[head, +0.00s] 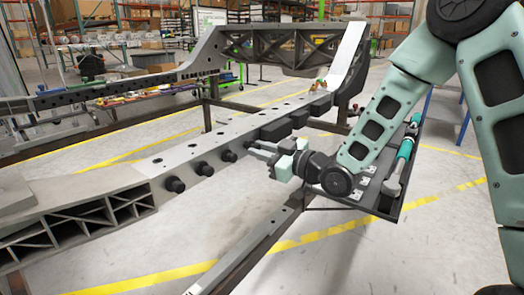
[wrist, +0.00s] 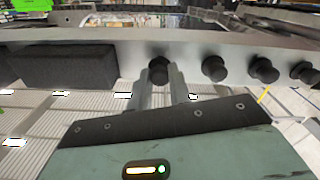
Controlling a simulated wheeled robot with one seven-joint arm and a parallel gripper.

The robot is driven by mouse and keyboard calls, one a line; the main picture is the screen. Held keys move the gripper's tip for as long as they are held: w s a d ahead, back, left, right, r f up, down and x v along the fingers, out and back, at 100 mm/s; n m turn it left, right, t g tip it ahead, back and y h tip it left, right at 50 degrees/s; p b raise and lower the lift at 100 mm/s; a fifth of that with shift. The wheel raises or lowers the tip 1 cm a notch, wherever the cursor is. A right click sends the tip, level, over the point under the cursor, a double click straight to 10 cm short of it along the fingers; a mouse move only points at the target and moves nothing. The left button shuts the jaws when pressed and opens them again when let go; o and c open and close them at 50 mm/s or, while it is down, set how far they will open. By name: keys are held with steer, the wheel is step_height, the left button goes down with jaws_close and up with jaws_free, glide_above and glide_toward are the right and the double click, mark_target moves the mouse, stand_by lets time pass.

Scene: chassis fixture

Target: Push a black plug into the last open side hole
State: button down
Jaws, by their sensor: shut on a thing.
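My gripper (head: 256,148) is at the side face of the grey chassis rail (head: 130,172), shut on a black plug (wrist: 159,70). The plug sits between the two fingertips at the rail's side face in the wrist view. In the head view the fingers mostly hide it, and I cannot tell how deep it is in a hole. Three other black plugs stick out of the same face in a row: one nearest my gripper (head: 228,156), a middle one (head: 204,168) and a far one (head: 175,184). They show right of the held plug in the wrist view (wrist: 214,68).
Black blocks (head: 275,131) line the rail beside my gripper; one is large in the wrist view (wrist: 60,68). A dark tray (head: 385,203) with tools lies under my arm. A lower beam (head: 250,250) runs in front. Floor between is clear.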

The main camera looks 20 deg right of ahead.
steer(key=shift+w+a, duration=0.4)
steer(key=shift+w, duration=0.1)
steer(key=c, duration=1.2)
jaws_free()
steer(key=v, duration=0.9)
